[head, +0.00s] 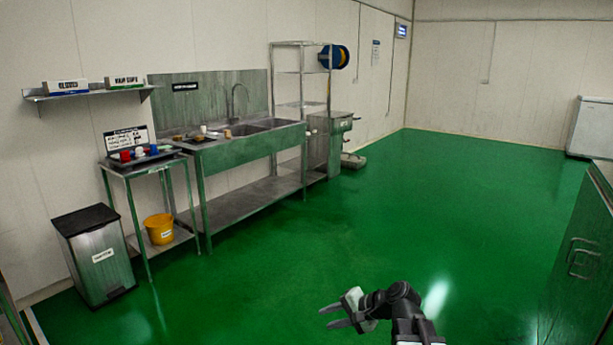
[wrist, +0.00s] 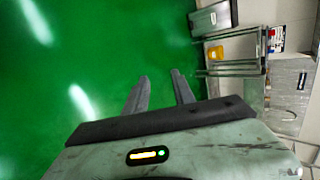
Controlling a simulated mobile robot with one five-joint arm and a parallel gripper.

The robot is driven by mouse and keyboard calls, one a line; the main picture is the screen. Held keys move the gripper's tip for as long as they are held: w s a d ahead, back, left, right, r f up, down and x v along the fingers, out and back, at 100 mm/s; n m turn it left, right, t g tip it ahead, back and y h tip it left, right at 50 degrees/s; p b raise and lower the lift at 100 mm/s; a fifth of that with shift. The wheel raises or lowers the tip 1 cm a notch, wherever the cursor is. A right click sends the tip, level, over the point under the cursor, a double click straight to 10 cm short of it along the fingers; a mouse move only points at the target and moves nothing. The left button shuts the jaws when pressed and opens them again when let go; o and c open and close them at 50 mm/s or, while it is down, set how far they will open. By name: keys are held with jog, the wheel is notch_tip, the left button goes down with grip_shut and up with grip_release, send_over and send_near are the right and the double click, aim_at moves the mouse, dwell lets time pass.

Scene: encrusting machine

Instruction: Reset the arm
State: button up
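My arm reaches out at the bottom of the head view, bent and pointing left over the green floor. My gripper (head: 326,317) has its two dark fingers spread apart with a gap between them. In the wrist view my gripper (wrist: 160,75) also shows both fingers apart, with only green floor between and beyond them. It holds nothing and touches nothing that I can see.
A sink bench (head: 250,148) stands along the left wall. A side table (head: 150,160) with cups stands beside it, with a yellow bucket (head: 160,229) below. A bin (head: 95,255) is at left and a green cabinet (head: 582,262) at right. The middle floor is clear.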

jog(key=s+a+f+n+g+h, duration=0.1)
jog(key=s+f+n+g+h, duration=0.25)
jog(key=s+f, duration=0.25)
jog(key=s+d+f+n+g+h, duration=0.1)
jog(key=s+d+n+h, duration=0.1)
jog(key=d, duration=0.3)
jog(key=s+d+f+n+h, duration=0.1)
jog(key=s+d+f+h, duration=0.1)
jog(key=s+d+h, duration=0.15)
notch_tip(320, 180, up, 15)
jog(key=d+n+p, duration=0.1)
jog(key=d+p, duration=0.1)
jog(key=p, duration=1.2)
jog(key=shift+f+g, duration=0.1)
jog(key=shift+g, duration=0.15)
